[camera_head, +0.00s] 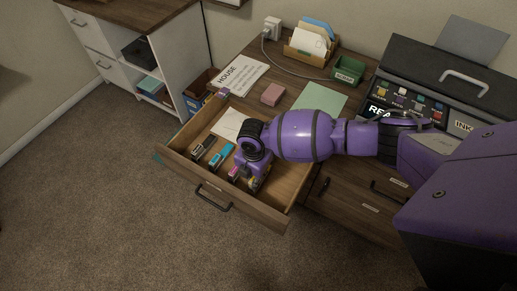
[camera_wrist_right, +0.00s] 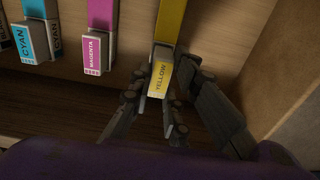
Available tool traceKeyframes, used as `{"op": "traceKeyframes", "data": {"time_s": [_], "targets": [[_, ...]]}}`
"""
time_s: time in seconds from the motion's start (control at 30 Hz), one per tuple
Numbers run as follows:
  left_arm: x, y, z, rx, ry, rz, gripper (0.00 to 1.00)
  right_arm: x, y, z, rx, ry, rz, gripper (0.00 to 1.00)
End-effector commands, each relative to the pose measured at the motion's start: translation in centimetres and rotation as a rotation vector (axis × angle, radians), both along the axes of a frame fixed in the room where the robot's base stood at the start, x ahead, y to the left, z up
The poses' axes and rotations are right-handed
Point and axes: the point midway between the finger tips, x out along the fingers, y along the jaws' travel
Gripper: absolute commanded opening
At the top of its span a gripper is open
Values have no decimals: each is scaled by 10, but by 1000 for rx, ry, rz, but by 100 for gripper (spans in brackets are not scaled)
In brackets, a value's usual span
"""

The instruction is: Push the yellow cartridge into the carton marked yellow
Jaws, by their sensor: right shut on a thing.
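A yellow cartridge (camera_wrist_right: 160,77), its near end marked YELLOW, sits between the fingers of my right gripper (camera_wrist_right: 163,75), which is shut on it. A long yellow strip (camera_wrist_right: 171,22) runs away from that end in line with it. I cannot tell where the cartridge ends and the carton begins. In the head view my right gripper (camera_head: 252,170) reaches down into the open drawer and covers most of the yellow piece. My left gripper is not in view.
In the drawer (camera_head: 180,162), magenta (camera_wrist_right: 96,48) and cyan (camera_wrist_right: 36,40) pieces stand left of the yellow one, with a black one beyond. The drawer's side wall (camera_wrist_right: 285,80) is close on the right. A white paper (camera_head: 228,124) lies behind.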

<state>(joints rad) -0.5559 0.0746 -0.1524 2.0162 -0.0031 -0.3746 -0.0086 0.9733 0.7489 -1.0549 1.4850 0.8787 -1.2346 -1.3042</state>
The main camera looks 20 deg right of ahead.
Motion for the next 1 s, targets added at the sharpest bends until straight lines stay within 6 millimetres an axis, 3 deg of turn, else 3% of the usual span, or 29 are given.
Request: {"op": "traceKeyframes", "data": {"time_s": [0.8,0.83,1.0], "targets": [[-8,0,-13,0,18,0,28,2,1,-20,2,-2,1,0],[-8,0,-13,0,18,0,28,2,1,-20,2,-2,1,19],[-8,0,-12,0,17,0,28,2,1,-19,2,-4,1,38]]}}
